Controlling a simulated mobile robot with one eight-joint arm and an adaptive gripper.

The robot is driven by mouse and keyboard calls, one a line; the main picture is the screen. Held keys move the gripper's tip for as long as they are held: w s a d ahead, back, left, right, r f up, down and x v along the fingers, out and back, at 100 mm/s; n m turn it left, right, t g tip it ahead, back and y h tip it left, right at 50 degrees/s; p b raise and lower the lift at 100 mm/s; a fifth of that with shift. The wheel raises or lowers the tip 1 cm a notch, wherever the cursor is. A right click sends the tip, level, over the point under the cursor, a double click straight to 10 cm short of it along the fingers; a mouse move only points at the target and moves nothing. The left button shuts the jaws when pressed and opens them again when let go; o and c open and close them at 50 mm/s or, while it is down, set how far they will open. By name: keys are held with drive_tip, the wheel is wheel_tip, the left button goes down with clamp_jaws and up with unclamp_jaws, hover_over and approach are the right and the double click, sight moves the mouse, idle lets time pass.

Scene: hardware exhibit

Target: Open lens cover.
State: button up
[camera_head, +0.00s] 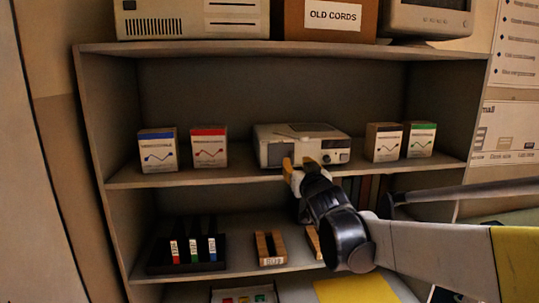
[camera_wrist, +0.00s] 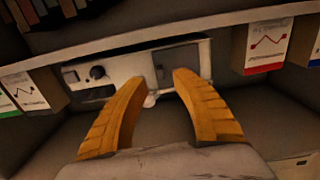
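A pale projector-like device (camera_head: 300,138) sits on the middle shelf; it also shows in the wrist view (camera_wrist: 125,62), which appears upside down. In the wrist view its front has a dark round knob (camera_wrist: 97,72) at left and a dark grey panel (camera_wrist: 178,62), possibly the lens cover, behind my right-hand fingertip. A small pale rounded bit (camera_wrist: 151,100) shows between the fingers. My gripper (camera_head: 298,162) is at the device's front, its orange fingers apart with nothing clearly held between them (camera_wrist: 160,76). Contact with the panel cannot be told.
Small boxes stand on both sides of the device, including a red-marked box (camera_head: 209,147) and a black-marked box (camera_head: 384,142). The shelf unit (camera_head: 120,180) has a board above and below. A black tray (camera_head: 187,265) and wooden blocks (camera_head: 264,248) are on the lower shelf.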

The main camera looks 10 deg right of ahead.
sight(293, 157)
drive_tip(key=w, duration=0.5)
drive_tip(key=shift+w+p, duration=0.1)
drive_tip(key=shift+p, duration=0.25)
clamp_jaws()
